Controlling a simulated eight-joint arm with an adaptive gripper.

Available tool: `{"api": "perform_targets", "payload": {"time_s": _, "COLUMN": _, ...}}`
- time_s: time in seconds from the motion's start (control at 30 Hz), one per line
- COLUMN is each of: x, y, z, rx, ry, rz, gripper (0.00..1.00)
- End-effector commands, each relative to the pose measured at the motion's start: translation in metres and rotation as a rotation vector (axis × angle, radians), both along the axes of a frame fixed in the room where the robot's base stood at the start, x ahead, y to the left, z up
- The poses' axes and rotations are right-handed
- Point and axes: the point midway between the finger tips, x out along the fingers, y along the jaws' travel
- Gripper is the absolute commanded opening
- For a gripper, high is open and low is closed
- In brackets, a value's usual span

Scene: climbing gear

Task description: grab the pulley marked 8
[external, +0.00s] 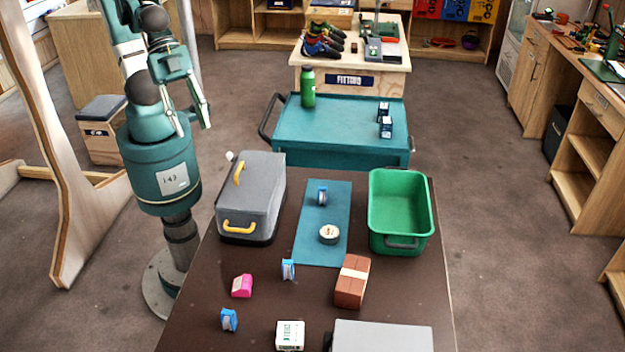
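Three small blue pulley-like pieces show on the dark table in the external view. One pulley (322,195) is on the teal mat (312,250). A second pulley (288,269) is just off the mat's near left corner. A third pulley (229,319) is at the table's near left. Their markings are too small to read, so I cannot tell which one is marked 8. My gripper (193,121) hangs at the upper left, beyond the table's left side and well away from all three. Its two fingers are apart with nothing between them.
A grey box with yellow handles (262,200) stands nearest my arm. A green bin (400,249) is at the right. A tape roll (329,234), pink piece (242,285), brown block (350,291), white box (290,335) and grey case (382,337) also occupy the table.

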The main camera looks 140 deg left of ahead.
Motion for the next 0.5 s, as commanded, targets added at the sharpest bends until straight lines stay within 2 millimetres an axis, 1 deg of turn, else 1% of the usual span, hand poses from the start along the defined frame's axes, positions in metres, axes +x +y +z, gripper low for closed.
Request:
{"api": "perform_targets", "payload": {"time_s": 0.03, "x": 0.008, "y": 0.001, "z": 0.0, "rx": 0.004, "ry": 0.005, "rz": -0.009, "gripper": 0.36}}
{"api": "perform_targets", "payload": {"time_s": 0.5, "x": 0.067, "y": 0.009, "z": -0.011, "rx": 0.031, "ry": 0.062, "rz": -0.109, "gripper": 0.36}}
